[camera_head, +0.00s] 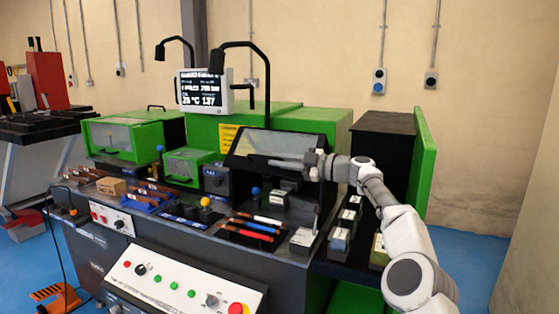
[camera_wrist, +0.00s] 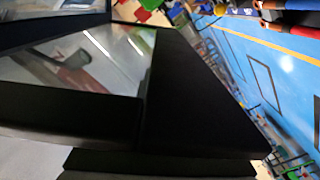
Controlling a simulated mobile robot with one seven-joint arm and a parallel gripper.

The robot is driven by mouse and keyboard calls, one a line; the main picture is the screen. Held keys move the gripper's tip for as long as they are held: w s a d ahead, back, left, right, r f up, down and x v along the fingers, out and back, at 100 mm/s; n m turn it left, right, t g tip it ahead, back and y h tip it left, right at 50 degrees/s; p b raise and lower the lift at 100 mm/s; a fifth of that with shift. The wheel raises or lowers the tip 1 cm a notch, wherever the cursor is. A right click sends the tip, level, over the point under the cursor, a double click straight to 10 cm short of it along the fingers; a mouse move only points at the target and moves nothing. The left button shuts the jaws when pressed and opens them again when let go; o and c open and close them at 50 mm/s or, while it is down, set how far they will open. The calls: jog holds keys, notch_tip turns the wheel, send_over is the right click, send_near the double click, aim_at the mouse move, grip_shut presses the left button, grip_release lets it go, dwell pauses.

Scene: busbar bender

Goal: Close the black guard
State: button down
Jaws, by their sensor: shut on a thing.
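The black guard (camera_head: 262,141) is a black frame with a clear window, at the right part of the green machine, below the lamp. It is tilted, and a dark space shows beneath its window. A pale bar runs across its lower part. My gripper (camera_head: 312,163) is at the guard's right end, shut on the guard; the fingers are small and partly hidden, so the exact contact is unclear. In the wrist view the guard's black frame and see-through window (camera_wrist: 88,62) fill the left and middle, very close. The fingers are not clear there.
A monitor (camera_head: 202,90) and a lamp (camera_head: 237,46) stand behind the bench. Coloured tools (camera_head: 250,228) and grey blocks (camera_head: 302,238) lie in front of the guard. A green panel (camera_head: 424,165) stands at the right. A control panel (camera_head: 180,282) is at the front.

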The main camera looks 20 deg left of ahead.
jog(key=shift+d, duration=0.1)
dwell(0.3)
jog(key=c, duration=0.9)
grip_release()
jog(key=shift+d+f+b, duration=0.1)
jog(key=shift+d+b, duration=0.25)
jog(key=shift+s+d+b, duration=0.15)
jog(key=shift+d+b, duration=0.15)
jog(key=shift+d, duration=0.8)
jog(key=shift+s+d+b, duration=0.2)
jog(key=shift+d+b, duration=0.05)
jog(key=shift+d, duration=0.9)
jog(key=shift+s+d+b, duration=0.15)
jog(key=shift+d+b, duration=0.15)
jog(key=shift+d, duration=0.8)
